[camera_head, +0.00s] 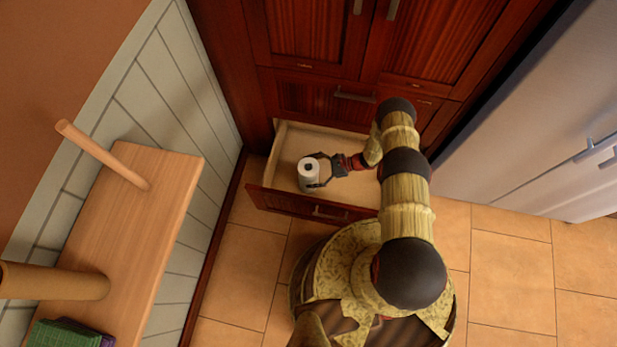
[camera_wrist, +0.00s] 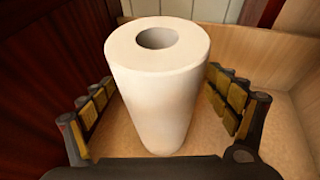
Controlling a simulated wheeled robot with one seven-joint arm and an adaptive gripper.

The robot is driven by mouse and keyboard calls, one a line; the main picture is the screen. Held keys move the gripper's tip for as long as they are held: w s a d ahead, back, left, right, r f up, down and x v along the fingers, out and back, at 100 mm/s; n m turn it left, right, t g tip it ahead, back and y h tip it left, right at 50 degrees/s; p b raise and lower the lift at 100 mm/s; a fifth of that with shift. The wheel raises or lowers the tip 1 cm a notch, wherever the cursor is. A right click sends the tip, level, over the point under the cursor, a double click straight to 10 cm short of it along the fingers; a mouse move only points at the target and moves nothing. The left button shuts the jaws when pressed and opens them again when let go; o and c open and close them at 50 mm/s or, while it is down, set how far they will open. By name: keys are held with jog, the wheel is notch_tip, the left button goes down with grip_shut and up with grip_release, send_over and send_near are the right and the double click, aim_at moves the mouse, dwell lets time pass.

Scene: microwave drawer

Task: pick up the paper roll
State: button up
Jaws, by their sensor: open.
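The paper roll (camera_head: 308,174) is a white cylinder with a hollow core. It stands upright inside an open wooden drawer (camera_head: 280,148) low in the dark red cabinet. In the wrist view the paper roll (camera_wrist: 157,90) stands between the two fingers. My gripper (camera_head: 316,172) is in the drawer, reaching in from the right. Its fingers are open, one on each side of the roll, with gaps showing between the pads and the roll in the wrist view (camera_wrist: 160,105). The lower back of the roll is hidden.
A fridge (camera_head: 540,120) stands at the right. The tiled floor (camera_head: 500,270) is clear at the lower right.

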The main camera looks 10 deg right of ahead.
jog(key=shift+c, duration=1.4)
jog(key=c, duration=1.1)
